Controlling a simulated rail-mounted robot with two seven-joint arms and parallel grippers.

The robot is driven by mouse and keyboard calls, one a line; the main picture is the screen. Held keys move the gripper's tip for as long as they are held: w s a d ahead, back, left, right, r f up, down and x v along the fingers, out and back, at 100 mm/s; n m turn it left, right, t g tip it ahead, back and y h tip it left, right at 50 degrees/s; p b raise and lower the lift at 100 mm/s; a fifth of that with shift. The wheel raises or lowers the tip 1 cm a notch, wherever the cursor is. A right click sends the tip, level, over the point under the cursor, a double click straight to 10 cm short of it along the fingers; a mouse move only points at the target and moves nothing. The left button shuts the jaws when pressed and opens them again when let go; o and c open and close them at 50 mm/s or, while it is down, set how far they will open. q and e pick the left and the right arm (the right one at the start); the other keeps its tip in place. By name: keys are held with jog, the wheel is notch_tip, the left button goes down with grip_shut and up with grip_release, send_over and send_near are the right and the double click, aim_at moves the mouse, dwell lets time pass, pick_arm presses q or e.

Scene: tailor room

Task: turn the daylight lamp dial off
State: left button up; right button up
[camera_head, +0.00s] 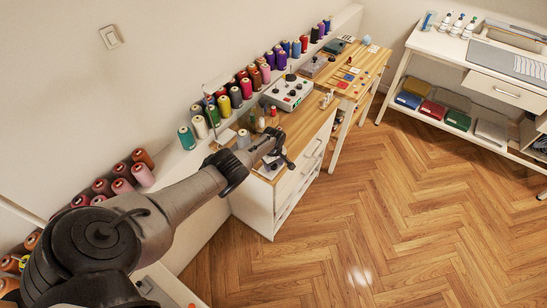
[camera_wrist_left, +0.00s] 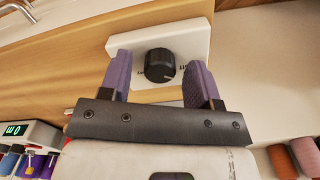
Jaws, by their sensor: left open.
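The dial (camera_wrist_left: 160,66) is a round black knob on a white panel (camera_wrist_left: 196,40) in the left wrist view. A short light mark shows on the knob's lower right edge. Small lettering on the panel beside it is partly hidden by the fingers. My left gripper (camera_wrist_left: 157,62) is open, its two purple-grey fingers on either side of the knob with gaps visible. Whether the fingertips reach past the knob's face I cannot tell. In the head view my left gripper (camera_head: 279,154) is over the near end of the wooden-topped cabinet and hides the dial. My right gripper is not in view.
The cabinet (camera_head: 284,203) stands along the wall. A grey control box (camera_head: 287,93) sits farther back on it, with thread spools (camera_head: 236,97) on the ledge behind. A small lit display (camera_wrist_left: 27,130) shows in the wrist view. The wooden floor (camera_head: 400,215) is clear.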

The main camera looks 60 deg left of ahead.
pick_arm(q)
notch_tip(320, 180, up, 14)
jog(key=p, duration=0.7)
jog(key=shift+f+p, duration=0.15)
jog(key=shift+p, duration=0.2)
